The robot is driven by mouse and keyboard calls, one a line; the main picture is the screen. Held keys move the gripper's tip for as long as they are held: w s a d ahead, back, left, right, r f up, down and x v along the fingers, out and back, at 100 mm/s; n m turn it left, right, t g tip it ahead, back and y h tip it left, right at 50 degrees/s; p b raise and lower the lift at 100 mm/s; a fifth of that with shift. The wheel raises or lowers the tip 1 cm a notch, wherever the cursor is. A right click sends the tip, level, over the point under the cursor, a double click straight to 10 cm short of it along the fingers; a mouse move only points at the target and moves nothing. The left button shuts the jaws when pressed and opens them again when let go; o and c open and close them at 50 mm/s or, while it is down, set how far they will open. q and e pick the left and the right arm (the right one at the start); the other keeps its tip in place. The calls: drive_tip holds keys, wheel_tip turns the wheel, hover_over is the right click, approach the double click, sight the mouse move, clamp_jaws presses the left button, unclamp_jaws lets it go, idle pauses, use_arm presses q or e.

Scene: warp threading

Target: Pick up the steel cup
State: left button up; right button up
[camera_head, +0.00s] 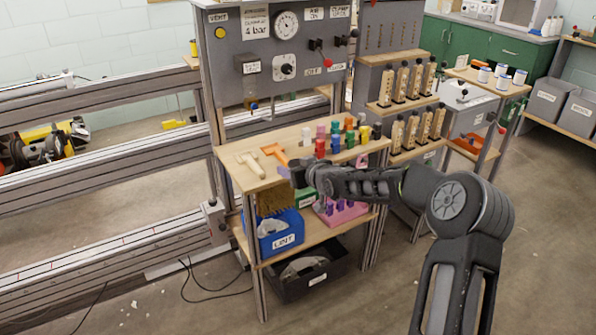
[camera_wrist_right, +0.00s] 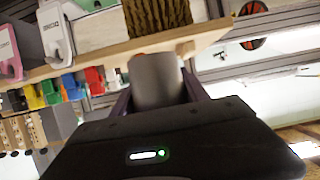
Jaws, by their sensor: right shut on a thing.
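The steel cup (camera_wrist_right: 157,80) is a plain grey cylinder in the middle of the right wrist view. My right gripper (camera_wrist_right: 158,92) is shut on it, with a dark finger on each side of the cup. In the head view my right gripper (camera_head: 308,175) is at the front edge of the wooden bench top (camera_head: 249,181). In that view the cup is hard to tell apart from the dark gripper. My left gripper is in neither view.
On the bench top are an orange tool (camera_head: 275,153), a pale wooden tool (camera_head: 250,163) and several coloured spools (camera_head: 336,143). A blue LINT bin (camera_head: 281,236) and a pink rack (camera_head: 340,213) stand on the shelf below. A gauge panel (camera_head: 270,55) rises behind.

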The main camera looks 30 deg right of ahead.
drive_tip(key=shift+s, duration=0.15)
drive_tip(key=shift+a, duration=0.1)
idle(0.5)
drive_tip(key=shift+a+r, duration=0.2)
drive_tip(key=shift+a, duration=0.05)
drive_tip(key=s+a+r+n+y, duration=0.1)
drive_tip(key=s+a+r, duration=0.2)
drive_tip(key=s+a, duration=0.4)
drive_tip(key=s+a+r+n+y, duration=0.2)
drive_tip(key=s+a+r, duration=0.1)
drive_tip(key=s+a, duration=0.5)
drive_tip(key=a, duration=0.3)
drive_tip(key=shift+s+r+g+y, duration=0.15)
drive_tip(key=shift+r+g+y, duration=0.15)
drive_tip(key=shift+r+g, duration=0.1)
